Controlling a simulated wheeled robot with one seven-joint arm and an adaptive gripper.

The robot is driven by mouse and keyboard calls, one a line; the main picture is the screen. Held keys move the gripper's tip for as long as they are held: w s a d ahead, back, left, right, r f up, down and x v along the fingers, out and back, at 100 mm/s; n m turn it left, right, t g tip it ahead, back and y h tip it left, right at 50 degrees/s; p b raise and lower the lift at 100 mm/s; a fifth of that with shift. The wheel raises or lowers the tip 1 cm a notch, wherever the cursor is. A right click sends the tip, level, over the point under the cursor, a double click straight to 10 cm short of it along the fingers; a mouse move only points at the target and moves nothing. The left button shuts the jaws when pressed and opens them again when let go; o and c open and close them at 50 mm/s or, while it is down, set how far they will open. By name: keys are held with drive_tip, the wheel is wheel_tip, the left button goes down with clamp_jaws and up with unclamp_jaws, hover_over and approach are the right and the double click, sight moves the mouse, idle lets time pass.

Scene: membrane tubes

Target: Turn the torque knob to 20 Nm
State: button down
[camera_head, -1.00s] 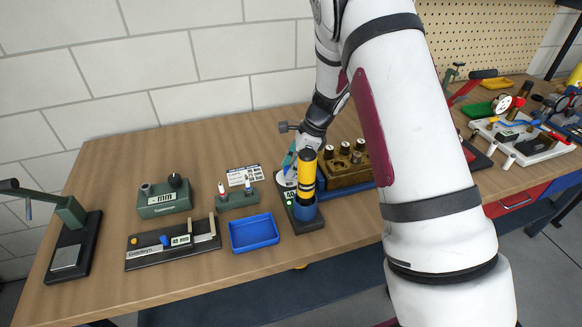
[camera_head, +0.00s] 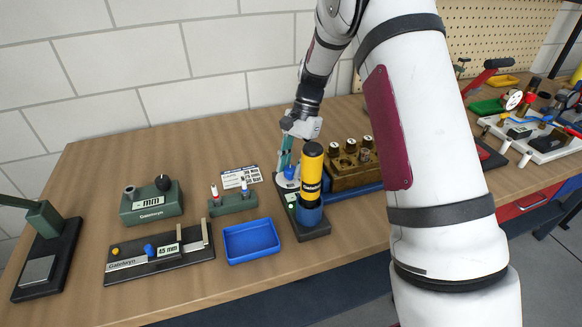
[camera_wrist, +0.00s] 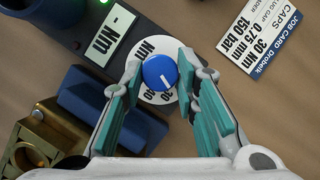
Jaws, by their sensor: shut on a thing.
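The blue torque knob (camera_wrist: 159,72) sits on a round white dial (camera_wrist: 150,97) in the wrist view. The dial has black numbers, with 30 readable, and Nm lettering; a white line marks the knob's face. My gripper (camera_wrist: 158,76) has its two teal-padded fingers on either side of the knob, shut on it. In the head view my gripper (camera_head: 288,157) reaches down to the knob (camera_head: 291,173) at the back of the black torque base (camera_head: 314,232). The tester's display (camera_wrist: 108,33) reads "- Nm", beside a green light.
A yellow-and-black tool (camera_head: 311,172) stands upright in a blue holder just in front of the knob. A brass block (camera_head: 352,178) is close on the right. A job card (camera_head: 240,178) and a blue tray (camera_head: 251,240) are on the left. Bare table lies behind.

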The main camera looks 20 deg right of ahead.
drive_tip(key=shift+w+a+n+g+h+b, duration=0.1)
drive_tip(key=shift+n+g+h+b, duration=0.2)
drive_tip(key=shift+n, duration=0.75)
drive_tip(key=shift+n+g+h+b, duration=0.2)
drive_tip(key=shift+n+h+b, duration=0.2)
drive_tip(key=shift+n, duration=0.65)
drive_tip(key=c, duration=1.2)
unclamp_jaws()
drive_tip(key=shift+c, duration=0.2)
drive_tip(key=v, duration=1.2)
